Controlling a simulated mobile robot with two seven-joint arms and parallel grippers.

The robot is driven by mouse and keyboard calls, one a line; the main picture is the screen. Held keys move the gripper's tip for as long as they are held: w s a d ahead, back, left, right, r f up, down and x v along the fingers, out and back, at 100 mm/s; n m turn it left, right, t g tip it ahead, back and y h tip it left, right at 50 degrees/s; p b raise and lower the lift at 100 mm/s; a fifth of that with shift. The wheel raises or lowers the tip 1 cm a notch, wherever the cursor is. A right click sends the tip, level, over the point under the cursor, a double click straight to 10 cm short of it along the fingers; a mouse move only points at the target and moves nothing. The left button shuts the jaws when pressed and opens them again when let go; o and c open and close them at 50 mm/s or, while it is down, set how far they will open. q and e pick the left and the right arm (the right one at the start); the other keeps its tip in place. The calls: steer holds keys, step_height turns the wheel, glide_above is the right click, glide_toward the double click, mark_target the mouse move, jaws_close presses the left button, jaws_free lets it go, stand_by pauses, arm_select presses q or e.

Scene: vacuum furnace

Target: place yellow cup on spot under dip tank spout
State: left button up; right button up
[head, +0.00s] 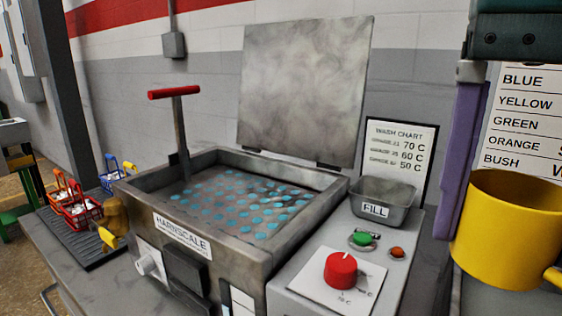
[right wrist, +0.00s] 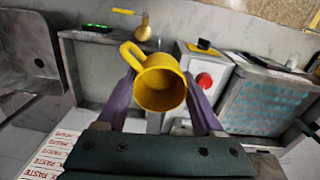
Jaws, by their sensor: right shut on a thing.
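My right gripper (right wrist: 160,84) is shut on a yellow cup (right wrist: 161,90), with its purple fingers on either side. The cup also shows at the right edge of the head view (head: 503,228), open end up, with its handle low at the right. The spot below is not clearly visible. My left gripper is not in view.
Right of the tank are a red knob (head: 341,269), a green button (head: 363,239) and a FILL tray (head: 383,203). The raised lid (head: 303,90) stands behind. A red basket (head: 76,207) and a blue basket (head: 114,175) sit on a dark mat at left. A red-handled lever (head: 178,120) rises from the tank.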

steer(key=s+d+r+n+p, duration=0.1)
steer(key=s+r+n+p, duration=0.1)
steer(key=r+p, duration=1.8)
steer(key=s+d+r+n+p, duration=0.2)
steer(key=r+n+p, duration=0.1)
steer(key=r+p, duration=1.7)
steer(key=shift+d+r+n+p, duration=0.2)
steer(key=shift+r+n+p, duration=0.15)
steer(key=shift+r+n, duration=0.1)
steer(key=a+f+m+b, duration=0.3)
steer(key=f+m+b, duration=0.2)
steer(key=f+b, duration=1.1)
steer(key=a+f+m+b, duration=0.3)
steer(key=f+m+b, duration=0.2)
steer(key=f+b, duration=1.1)
steer(key=a+f+m+b, duration=0.3)
steer(key=f+m+b, duration=0.3)
steer(key=f+b, duration=1)
steer(key=shift+w+f, duration=0.15)
steer(key=shift+f, duration=0.45)
